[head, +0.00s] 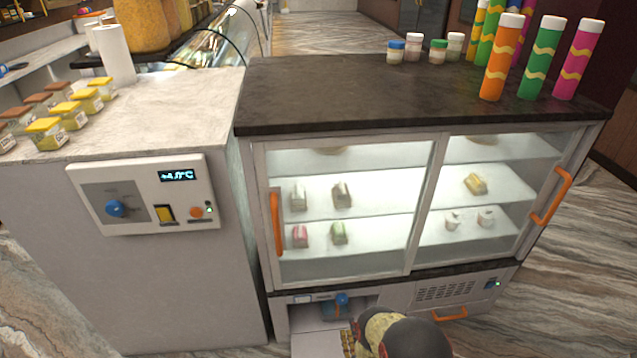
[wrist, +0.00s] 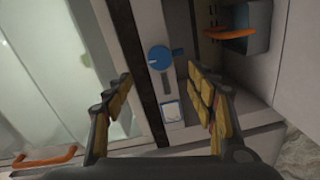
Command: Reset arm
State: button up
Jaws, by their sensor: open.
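My gripper (wrist: 162,108) is open in the wrist view, with its yellow-padded fingers spread left and right and nothing held between them. Beyond the fingers is a panel with a blue knob (wrist: 159,57) and a small white switch (wrist: 171,114). I cannot tell how far the fingertips are from the panel.
A glass-fronted cabinet (head: 423,205) holds wrapped sweets on shelves, with orange handles (head: 276,222) sticking out. Below it, a compartment with a white flap (head: 318,341) stands open. Bright tubes (head: 502,58) and small jars stand on top. A white counter (head: 165,115) with a control box is at left.

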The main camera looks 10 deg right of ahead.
jog(key=s+f+m+g, duration=0.7)
jog(key=s+f+g, duration=0.4)
jog(key=f, duration=0.5)
jog(key=s+r+m+g+p, duration=0.15)
jog(key=r+m+g, duration=0.25)
jog(key=r, duration=1.6)
jog(key=s+r+m+g+p, duration=0.1)
jog(key=s+r+m+g, duration=0.2)
jog(key=r, duration=1.7)
jog(key=s+r+t+p, duration=0.1)
jog(key=s+r, duration=0.3)
jog(key=r, duration=1.1)
jog(key=s+r+m+t+p, duration=0.1)
jog(key=s+r, duration=0.4)
jog(key=r, duration=1)
jog(key=s+r+m+t+p, duration=0.1)
jog(key=s+r+t, duration=0.3)
jog(key=r, duration=1.2)
jog(key=shift+s+a+p, duration=0.15)
jog(key=shift+a+p, duration=0.05)
jog(key=shift+p, duration=0.6)
